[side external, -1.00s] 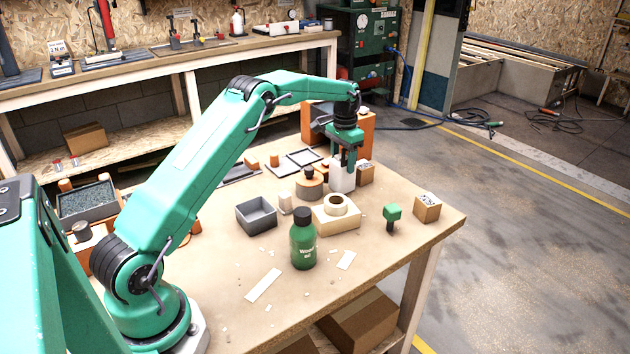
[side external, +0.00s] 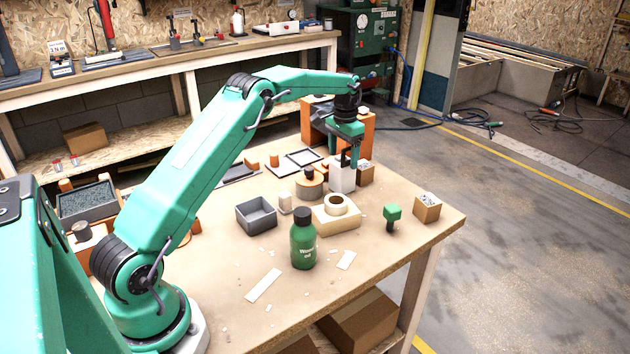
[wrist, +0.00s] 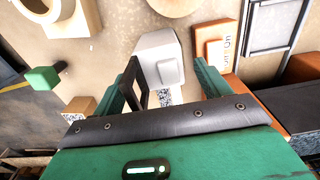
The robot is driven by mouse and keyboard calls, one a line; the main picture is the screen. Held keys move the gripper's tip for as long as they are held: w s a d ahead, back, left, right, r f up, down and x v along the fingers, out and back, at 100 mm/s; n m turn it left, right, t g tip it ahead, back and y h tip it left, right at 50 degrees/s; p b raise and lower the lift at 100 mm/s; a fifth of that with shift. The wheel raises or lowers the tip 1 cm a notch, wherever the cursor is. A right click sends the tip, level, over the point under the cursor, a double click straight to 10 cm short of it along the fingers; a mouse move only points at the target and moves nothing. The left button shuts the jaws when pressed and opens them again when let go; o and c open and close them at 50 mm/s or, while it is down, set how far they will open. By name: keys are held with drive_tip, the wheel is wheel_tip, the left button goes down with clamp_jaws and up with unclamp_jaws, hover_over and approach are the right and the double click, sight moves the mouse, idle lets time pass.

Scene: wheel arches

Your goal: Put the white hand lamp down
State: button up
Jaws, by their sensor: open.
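In the wrist view the lamp (wrist: 158,58) lies between my two spread fingers, with gaps on both sides. My gripper (side external: 349,157) is open just above the lamp, and its fingers also show in the wrist view (wrist: 166,74). The lamp's far side is hidden in the side view.
A cream block with a ring (side external: 337,218) and a round wooden piece with a dark knob (side external: 309,187) stand close by. A green bottle (side external: 303,245), grey tray (side external: 256,217) and green knob (side external: 392,214) stand nearer the front. An orange cabinet (side external: 362,135) stands behind.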

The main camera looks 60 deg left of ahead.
wheel_tip(320, 180, up, 10)
idle(0.5)
drive_tip(key=shift+r, duration=0.15)
idle(0.4)
drive_tip(key=s+d+r+t, duration=0.3)
drive_tip(key=s+d+r, duration=1)
drive_tip(key=s, duration=0.2)
drive_tip(key=s+d+f+t, duration=0.1)
drive_tip(key=s+d+f, duration=0.1)
drive_tip(key=s, duration=0.5)
drive_tip(key=s+d+f, duration=0.3)
drive_tip(key=s, duration=0.4)
drive_tip(key=s+d+f+t, duration=0.1)
drive_tip(key=s+d+f, duration=0.1)
drive_tip(key=s, duration=0.6)
drive_tip(key=shift+d+f+t, duration=0.25)
drive_tip(key=shift+f+t, duration=0.05)
drive_tip(key=shift+f, duration=0.3)
